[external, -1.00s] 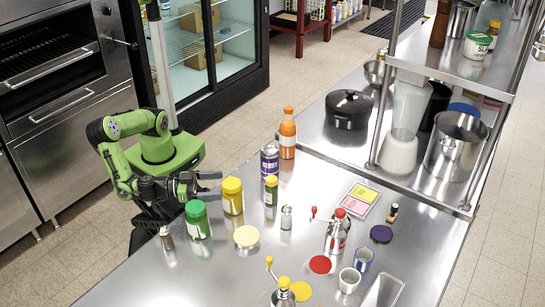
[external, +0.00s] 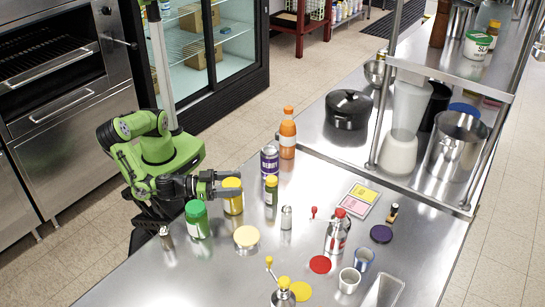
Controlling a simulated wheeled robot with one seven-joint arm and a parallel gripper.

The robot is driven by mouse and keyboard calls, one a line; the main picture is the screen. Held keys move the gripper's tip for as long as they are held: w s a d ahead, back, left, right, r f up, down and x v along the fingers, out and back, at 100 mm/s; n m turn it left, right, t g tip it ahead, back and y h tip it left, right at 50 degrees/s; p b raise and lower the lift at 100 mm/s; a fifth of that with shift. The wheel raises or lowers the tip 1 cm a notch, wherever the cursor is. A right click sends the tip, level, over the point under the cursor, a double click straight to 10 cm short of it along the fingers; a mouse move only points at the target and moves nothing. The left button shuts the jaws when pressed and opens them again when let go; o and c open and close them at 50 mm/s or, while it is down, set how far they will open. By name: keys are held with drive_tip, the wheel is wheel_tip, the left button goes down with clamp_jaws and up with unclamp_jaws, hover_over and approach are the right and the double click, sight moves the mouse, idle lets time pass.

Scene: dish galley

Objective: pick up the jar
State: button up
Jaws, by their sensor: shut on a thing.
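A jar with a yellow lid (external: 233,206) stands upright at the near-left edge of the steel counter (external: 215,265). My gripper (external: 229,183) reaches in from the left with its fingers at the upper part of this jar and is shut on it. The fingers cover part of the lid and upper side. The jar's base appears to rest on the counter. A jar with a green lid (external: 197,220) stands just left and in front of it, close to my gripper.
A purple can (external: 269,161), a slim yellow-capped bottle (external: 271,190) and an orange bottle (external: 288,135) stand behind and right of the jar. A small shaker (external: 166,238) stands at the left edge.

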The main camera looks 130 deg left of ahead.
clamp_jaws()
wheel_tip(320, 180, up, 10)
drive_tip(key=shift+r+p, duration=0.1)
drive_tip(key=shift+p, duration=1.05)
